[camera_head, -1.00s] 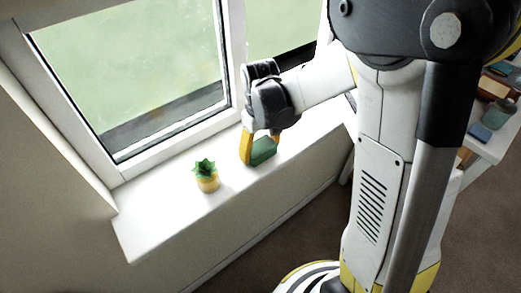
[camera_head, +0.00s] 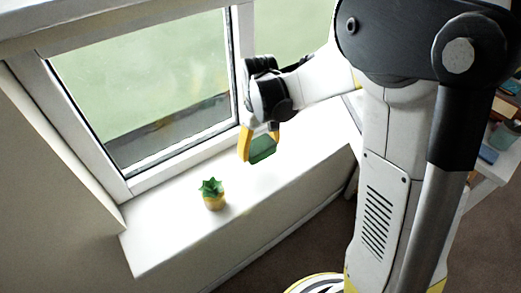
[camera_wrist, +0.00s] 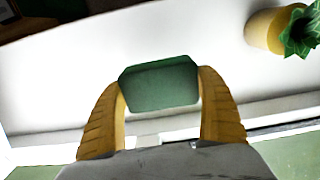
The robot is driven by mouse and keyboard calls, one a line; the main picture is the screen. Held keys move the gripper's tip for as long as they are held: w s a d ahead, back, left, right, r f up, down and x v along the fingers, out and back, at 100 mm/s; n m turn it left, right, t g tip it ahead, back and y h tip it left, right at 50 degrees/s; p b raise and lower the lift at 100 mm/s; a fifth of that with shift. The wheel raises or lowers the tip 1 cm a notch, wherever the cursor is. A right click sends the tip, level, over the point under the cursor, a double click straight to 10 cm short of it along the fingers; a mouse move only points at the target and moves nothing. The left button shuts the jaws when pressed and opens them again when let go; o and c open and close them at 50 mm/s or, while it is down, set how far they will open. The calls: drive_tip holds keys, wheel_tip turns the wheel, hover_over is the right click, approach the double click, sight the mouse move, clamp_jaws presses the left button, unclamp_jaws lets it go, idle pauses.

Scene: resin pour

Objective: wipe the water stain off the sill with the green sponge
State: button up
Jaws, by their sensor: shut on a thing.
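The green sponge (camera_head: 262,149) is a small dark green block. My gripper (camera_head: 258,146) is shut on it, over the white window sill (camera_head: 165,225). In the wrist view the sponge (camera_wrist: 160,84) sits between the two yellow fingers of my gripper (camera_wrist: 160,95), with the white sill (camera_wrist: 60,85) beyond it. I cannot tell for sure whether the sponge touches the sill. I cannot make out a water stain on the bright sill in either view.
A small succulent in a yellow pot (camera_head: 213,195) stands on the sill to the left of the sponge; it also shows at the upper right of the wrist view (camera_wrist: 268,30). The window frame (camera_head: 185,165) runs along the back. A shelf with items (camera_head: 490,165) is at the right.

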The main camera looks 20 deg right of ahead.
drive_tip(key=shift+r+p, duration=0.75)
drive_tip(key=shift+r, duration=0.65)
drive_tip(key=shift+s, duration=0.1)
